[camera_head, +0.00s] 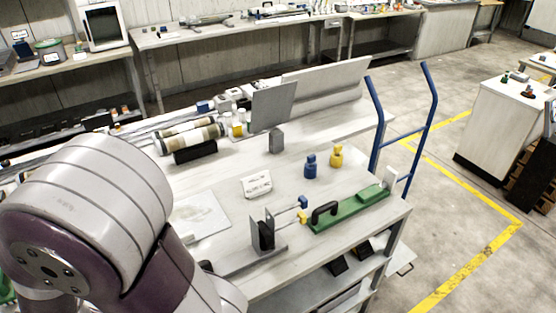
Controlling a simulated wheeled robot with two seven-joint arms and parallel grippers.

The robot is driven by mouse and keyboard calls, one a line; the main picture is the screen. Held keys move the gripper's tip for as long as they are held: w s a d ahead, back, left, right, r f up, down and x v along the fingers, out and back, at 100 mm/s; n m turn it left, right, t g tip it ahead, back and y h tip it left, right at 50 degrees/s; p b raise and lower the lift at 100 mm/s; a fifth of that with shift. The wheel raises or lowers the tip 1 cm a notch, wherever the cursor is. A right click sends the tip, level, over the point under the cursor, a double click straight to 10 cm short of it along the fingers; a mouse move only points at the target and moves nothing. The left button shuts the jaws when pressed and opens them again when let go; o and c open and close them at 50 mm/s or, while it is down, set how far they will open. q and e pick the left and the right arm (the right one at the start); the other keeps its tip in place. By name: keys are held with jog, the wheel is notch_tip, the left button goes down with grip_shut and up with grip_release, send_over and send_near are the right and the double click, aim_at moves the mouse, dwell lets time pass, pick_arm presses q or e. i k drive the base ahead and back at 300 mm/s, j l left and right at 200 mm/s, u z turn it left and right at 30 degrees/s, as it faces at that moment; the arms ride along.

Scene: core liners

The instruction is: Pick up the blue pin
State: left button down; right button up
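A blue pin (310,166), a short upright piece with a narrower knob on top, stands on the light grey workbench (228,180). A similar yellow pin (336,156) stands just behind and to its right, a little apart. A smaller blue piece (303,201) sits on a metal fixture (254,258) nearer the front edge. My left arm fills the lower left of the view, and its gripper does not show. My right arm and gripper do not show either. Nothing visible touches the blue pin.
A green base with a black handle (348,210) lies at the bench's front right. A white label block (256,184) and a grey block (276,140) stand left of the pins. Striped cylinders (190,137) lie farther left. A blue-railed cart (428,110) stands beyond the right edge.

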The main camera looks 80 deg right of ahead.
aim_at(312, 158)
jog(key=z, duration=3)
jog(key=j+u, duration=0.15)
jog(key=u, duration=2.75)
jog(key=z, duration=2.95)
jog(key=u, duration=0.4)
jog(key=i+l+u, duration=0.15)
jog(key=l+u, duration=0.3)
jog(key=i+l+u, duration=0.1)
jog(key=l+u, duration=0.85)
